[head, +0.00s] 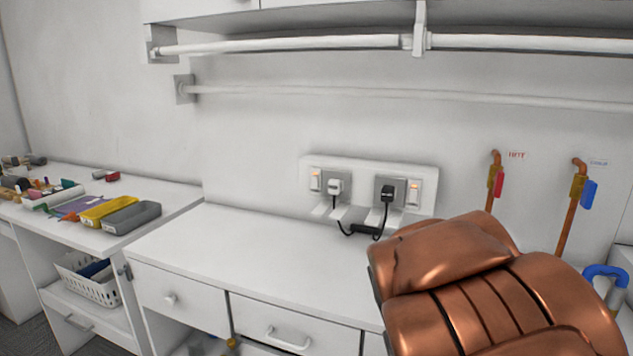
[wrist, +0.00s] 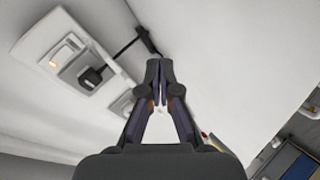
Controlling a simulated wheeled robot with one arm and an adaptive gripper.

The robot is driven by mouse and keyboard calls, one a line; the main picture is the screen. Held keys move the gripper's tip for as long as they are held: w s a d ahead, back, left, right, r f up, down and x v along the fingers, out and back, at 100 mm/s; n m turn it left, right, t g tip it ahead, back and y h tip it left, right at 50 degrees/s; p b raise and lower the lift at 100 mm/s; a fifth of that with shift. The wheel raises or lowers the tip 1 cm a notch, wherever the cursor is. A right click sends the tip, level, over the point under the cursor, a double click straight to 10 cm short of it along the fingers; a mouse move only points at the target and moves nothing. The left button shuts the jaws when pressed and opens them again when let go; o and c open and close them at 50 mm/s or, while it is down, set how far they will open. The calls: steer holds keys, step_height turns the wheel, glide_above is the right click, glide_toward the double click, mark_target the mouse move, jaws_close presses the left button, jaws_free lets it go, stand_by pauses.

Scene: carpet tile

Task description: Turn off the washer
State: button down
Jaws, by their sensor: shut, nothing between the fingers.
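No washer is recognisable in either view. A white socket panel (head: 368,168) is on the wall above the counter. In the wrist view, the socket panel (wrist: 38,30) is at the upper left, with a black plug (wrist: 93,77) and a lit switch (wrist: 58,58). My gripper (wrist: 160,76) is shut and empty, to the right of the panel. I cannot see it in the head view.
The white counter (head: 240,240) is clear. A left table holds a yellow tray (head: 104,210), a grey tray (head: 132,217) and tools. A red-handled pipe (head: 497,184) and a blue-handled pipe (head: 588,193) are at right. White rails (head: 300,44) run along the wall above.

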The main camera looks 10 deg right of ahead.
steer(key=w+a+r+n+t+y, duration=0.3)
steer(key=w+a+r+n+y, duration=0.1)
steer(key=w+a+n, duration=0.1)
steer(key=w+a+r+n+t+y, duration=0.4)
steer(key=w+a+n, duration=0.2)
steer(key=w+n, duration=0.2)
steer(key=shift+w+n+t, duration=0.3)
steer(key=shift+w, duration=0.45)
steer(key=p, duration=0.2)
glide_toward(311, 180)
steer(key=w+a, duration=0.2)
steer(key=a, duration=0.1)
steer(key=shift+w+d+r+p, duration=0.1)
steer(key=shift+w+d+p, duration=0.25)
steer(key=shift+w, duration=0.3)
steer(key=shift+w+d+r+p, duration=0.1)
steer(key=shift+w+d+p, duration=0.2)
steer(key=shift+w, duration=0.35)
steer(key=shift+w+d+r+p, duration=0.15)
steer(key=shift+w+d+p, duration=0.15)
steer(key=shift+w, duration=0.4)
